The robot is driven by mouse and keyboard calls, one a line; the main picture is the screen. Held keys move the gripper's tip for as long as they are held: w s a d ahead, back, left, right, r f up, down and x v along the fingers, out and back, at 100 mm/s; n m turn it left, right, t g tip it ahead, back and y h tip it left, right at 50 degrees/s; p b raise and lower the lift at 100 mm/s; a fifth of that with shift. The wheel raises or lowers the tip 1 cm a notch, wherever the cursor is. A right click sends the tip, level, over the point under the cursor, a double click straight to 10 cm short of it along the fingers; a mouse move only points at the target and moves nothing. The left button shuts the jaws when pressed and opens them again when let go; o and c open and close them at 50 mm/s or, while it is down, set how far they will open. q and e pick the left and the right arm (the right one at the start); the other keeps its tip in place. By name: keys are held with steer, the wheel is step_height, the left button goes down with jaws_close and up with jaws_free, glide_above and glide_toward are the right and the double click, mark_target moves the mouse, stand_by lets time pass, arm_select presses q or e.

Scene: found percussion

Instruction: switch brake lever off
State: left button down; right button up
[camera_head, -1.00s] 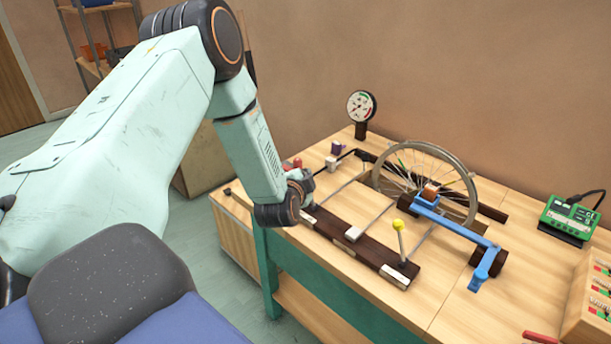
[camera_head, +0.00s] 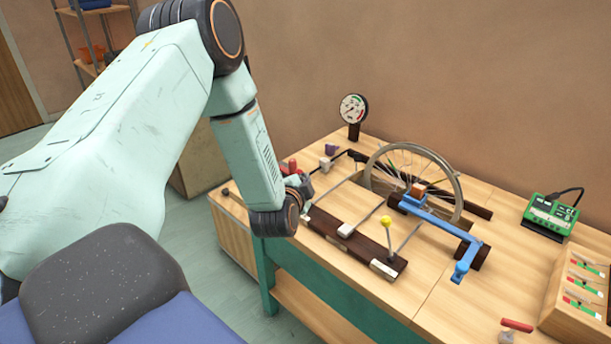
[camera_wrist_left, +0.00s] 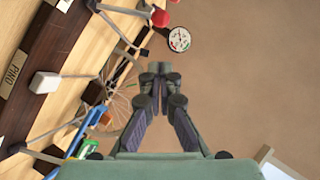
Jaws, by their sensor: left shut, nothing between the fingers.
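A dark board (camera_head: 350,238) on the bench carries several levers. One lever has a yellow ball knob (camera_head: 386,219) and stands up at the near end. Another has a white block-like end (camera_head: 345,230). Red knobs show at the far end (camera_head: 293,165), just behind my left gripper (camera_head: 304,184); one shows as a red ball in the left wrist view (camera_wrist_left: 160,18). I cannot tell which lever is the brake lever. My left gripper (camera_wrist_left: 160,72) is shut and empty, with the red ball beyond its tips and apart from them in that view.
A spoked wheel (camera_head: 457,190) with a blue crank arm (camera_head: 440,222) stands behind the board. A round gauge (camera_head: 353,108) is at the back. A green device (camera_head: 550,212) and a wooden box (camera_head: 585,265) stand at the right. A red handle (camera_head: 517,325) lies near the front.

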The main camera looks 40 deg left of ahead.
arm_select(q)
steer(key=v, duration=0.6)
steer(key=shift+p, duration=0.35)
steer(key=shift+s+d, duration=0.1)
